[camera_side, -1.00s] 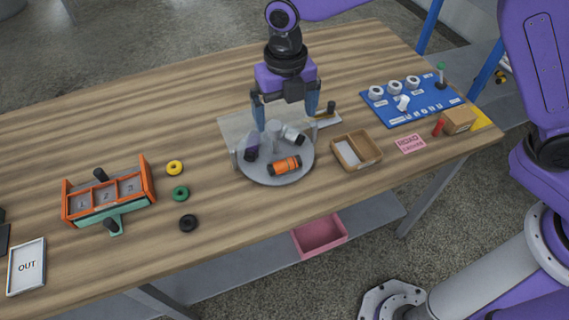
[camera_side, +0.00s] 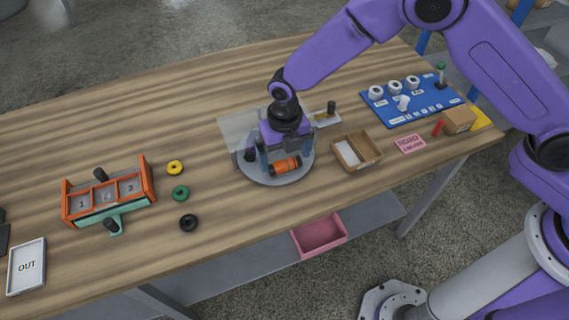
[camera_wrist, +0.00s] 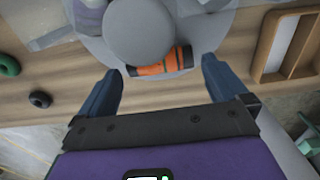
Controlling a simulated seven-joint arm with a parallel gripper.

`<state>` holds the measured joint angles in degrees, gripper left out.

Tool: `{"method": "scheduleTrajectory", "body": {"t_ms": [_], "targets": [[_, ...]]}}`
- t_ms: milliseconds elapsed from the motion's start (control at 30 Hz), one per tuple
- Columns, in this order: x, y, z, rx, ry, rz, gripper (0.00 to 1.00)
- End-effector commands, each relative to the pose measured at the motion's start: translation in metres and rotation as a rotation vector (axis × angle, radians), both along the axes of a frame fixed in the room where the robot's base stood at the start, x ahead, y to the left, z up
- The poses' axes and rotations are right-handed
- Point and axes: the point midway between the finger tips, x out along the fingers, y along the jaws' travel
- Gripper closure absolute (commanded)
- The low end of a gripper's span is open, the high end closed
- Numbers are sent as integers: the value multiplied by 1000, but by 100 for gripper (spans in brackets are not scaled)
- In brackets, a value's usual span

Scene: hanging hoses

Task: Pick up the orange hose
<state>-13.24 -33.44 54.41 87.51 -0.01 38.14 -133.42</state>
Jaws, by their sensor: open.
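An orange and black cylinder (camera_side: 287,165), the only orange hose-like piece I see, lies on its side on a round grey disc (camera_side: 258,178). It also shows in the wrist view (camera_wrist: 150,70), its far edge partly covered by a round grey post top (camera_wrist: 139,30). My gripper (camera_side: 284,158) is low over the disc, pointing down. In the wrist view my open gripper (camera_wrist: 162,68) has one blue finger at each end of the cylinder, with gaps and nothing held. Whether the fingers reach its height is unclear. No hose hangs in view.
A clear panel (camera_side: 238,128) stands behind the disc. A wooden tray (camera_side: 373,149) is close on the right, with a blue board (camera_side: 418,101) beyond. Yellow, green (camera_side: 180,193) and black rings lie left, beside a numbered orange rack (camera_side: 148,185). The front table is mostly clear.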

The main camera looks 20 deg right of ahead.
Motion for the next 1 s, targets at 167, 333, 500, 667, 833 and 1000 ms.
{"method": "scheduleTrajectory", "body": {"t_ms": [167,333,500,667,833,1000], "targets": [[0,0,-20,0,0,0,0],[1,0,-23,2,-2,0,0],[1,0,-23,1,-1,0,16],[0,0,-23,1,-1,-1,45],[0,0,-23,1,-1,-1,45],[1,0,-19,1,-1,0,45]]}}
